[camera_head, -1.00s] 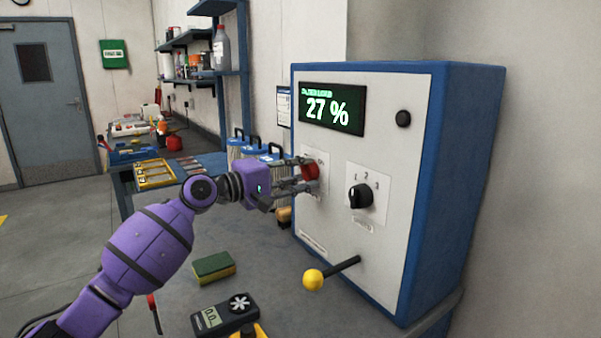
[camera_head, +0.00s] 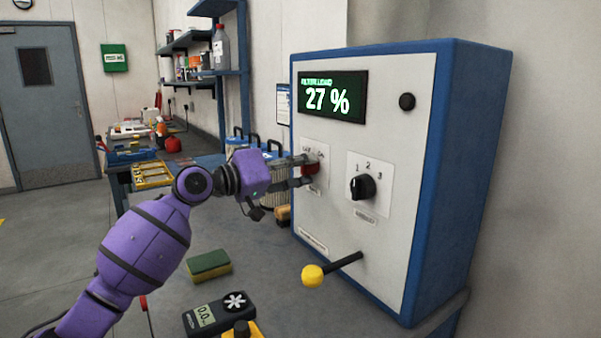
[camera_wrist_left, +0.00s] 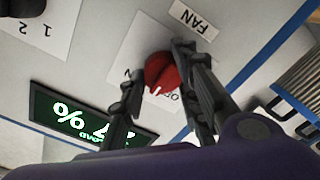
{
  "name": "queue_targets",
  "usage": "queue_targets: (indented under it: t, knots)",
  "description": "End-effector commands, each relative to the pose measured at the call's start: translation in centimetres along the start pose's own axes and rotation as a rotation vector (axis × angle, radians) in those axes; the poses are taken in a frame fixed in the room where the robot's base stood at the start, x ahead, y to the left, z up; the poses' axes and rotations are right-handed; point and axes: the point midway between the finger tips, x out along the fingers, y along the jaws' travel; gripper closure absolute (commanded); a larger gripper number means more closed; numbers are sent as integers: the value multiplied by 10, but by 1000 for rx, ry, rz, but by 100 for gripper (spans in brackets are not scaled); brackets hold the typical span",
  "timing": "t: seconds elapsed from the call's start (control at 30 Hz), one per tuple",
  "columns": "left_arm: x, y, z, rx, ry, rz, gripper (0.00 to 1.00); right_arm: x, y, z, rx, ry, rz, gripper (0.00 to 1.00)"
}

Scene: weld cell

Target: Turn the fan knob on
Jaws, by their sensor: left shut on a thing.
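The red fan knob (camera_head: 309,168) sits on a white plate on the left part of the control box's front (camera_head: 330,215). In the left wrist view the red knob (camera_wrist_left: 162,72) shows a white pointer mark, with a FAN label (camera_wrist_left: 194,18) beside its plate. My left gripper (camera_head: 306,171) is shut on the knob, one finger on each side. The fingers hide part of the plate's lettering. My right gripper is not in view.
A black selector knob (camera_head: 362,187) marked 1, 2, 3 is to the right. A yellow-ended lever (camera_head: 313,275) sticks out below. A green sponge (camera_head: 209,264) and a meter (camera_head: 219,313) lie on the bench. The display (camera_head: 332,97) reads 27 %.

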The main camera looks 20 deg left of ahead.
Motion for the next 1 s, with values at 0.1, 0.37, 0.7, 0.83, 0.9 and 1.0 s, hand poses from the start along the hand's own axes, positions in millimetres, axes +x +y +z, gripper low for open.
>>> queue_targets:
  t: [0.1, 0.37, 0.7, 0.83, 0.9, 1.0]
  knots:
    - [-1, 6, -3, 117, 12, 12, 96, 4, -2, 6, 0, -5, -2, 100]
    - [0, 5, -1, 360, 13, 11, 96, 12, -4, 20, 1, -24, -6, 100]
    - [0, 5, 2, 625, 11, 10, 96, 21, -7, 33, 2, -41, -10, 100]
    - [0, 5, 2, 693, 10, 11, 96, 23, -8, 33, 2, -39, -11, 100]
    - [0, 5, 3, 721, 10, 11, 96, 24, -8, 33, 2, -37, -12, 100]
    - [0, 5, 3, 751, 9, 11, 96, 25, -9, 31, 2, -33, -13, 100]
